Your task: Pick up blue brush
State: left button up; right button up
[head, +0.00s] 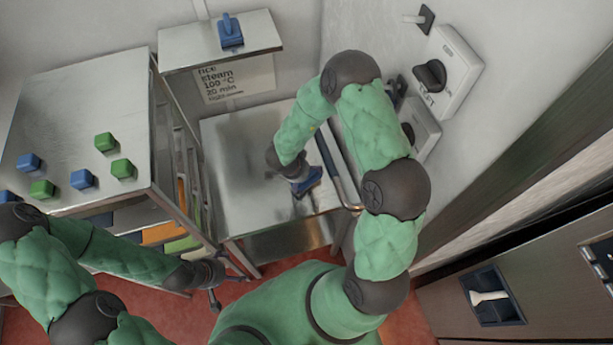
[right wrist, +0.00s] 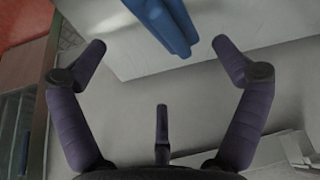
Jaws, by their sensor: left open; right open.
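In the right wrist view, a blue object (right wrist: 162,22) lies at the top, just beyond and between the spread fingers of the right gripper (right wrist: 158,44). The fingers are apart and nothing is held; whether they touch it I cannot tell. Another blue brush-like item (head: 230,32) rests on the raised metal box at the back. My left gripper (head: 214,284) is open and empty, low beside the left cabinet.
The metal table (head: 235,150) is mostly bare. A left cabinet (head: 75,95) carries several blue and green blocks (head: 122,168). A wall switch box (head: 445,72) is on the right wall. A dark unit (head: 440,312) with a recessed handle stands at lower right.

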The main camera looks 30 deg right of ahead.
aim_at(311, 179)
jog(key=x, duration=0.8)
jog(key=shift+w+f+b, duration=0.15)
jog(key=shift+w+b, duration=0.15)
jog(key=shift+w, duration=0.15)
jog(key=c, duration=1.5)
